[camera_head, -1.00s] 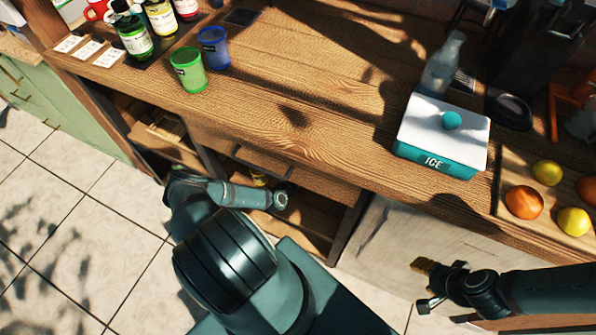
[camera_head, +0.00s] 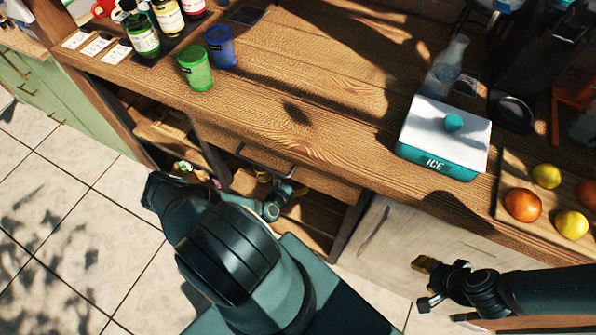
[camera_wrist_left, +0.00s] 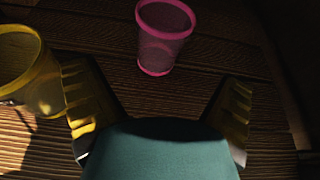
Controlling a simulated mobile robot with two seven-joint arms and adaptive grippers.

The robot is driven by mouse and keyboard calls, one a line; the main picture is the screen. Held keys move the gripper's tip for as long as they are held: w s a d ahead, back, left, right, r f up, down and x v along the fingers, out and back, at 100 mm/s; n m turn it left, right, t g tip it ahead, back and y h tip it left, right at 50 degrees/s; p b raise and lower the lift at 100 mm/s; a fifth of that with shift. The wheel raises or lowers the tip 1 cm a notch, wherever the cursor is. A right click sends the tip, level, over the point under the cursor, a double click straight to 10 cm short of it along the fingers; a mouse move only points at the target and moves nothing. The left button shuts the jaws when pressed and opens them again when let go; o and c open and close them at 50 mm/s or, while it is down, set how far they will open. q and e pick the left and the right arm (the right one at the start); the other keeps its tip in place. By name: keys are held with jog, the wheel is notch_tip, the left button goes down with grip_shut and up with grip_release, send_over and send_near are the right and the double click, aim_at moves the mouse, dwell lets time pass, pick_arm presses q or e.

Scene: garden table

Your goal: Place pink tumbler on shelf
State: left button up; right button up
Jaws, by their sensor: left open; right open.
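The pink tumbler (camera_wrist_left: 164,48) stands upright on a dark wooden shelf board (camera_wrist_left: 110,35) in the left wrist view. It is just beyond my left gripper (camera_wrist_left: 158,78), roughly centred between its spread fingers, and no finger touches it. My left gripper is open and empty. In the head view my left arm reaches into the shelf space (camera_head: 318,212) under the counter, and the pink tumbler cannot be made out there. My right gripper (camera_head: 424,284) is open and empty in front of the pale cabinet door.
A yellow tumbler (camera_wrist_left: 40,75) stands close beside my left finger. The shelf's dark side wall is at the right. On the wooden counter (camera_head: 300,90) are green (camera_head: 195,70) and blue (camera_head: 220,46) tumblers, bottles, an ice box (camera_head: 440,145) and fruit. The counter's middle is clear.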

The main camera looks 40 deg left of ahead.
pick_arm(q)
jog(key=v, duration=0.4)
jog(key=shift+s, duration=0.1)
dwell(0.5)
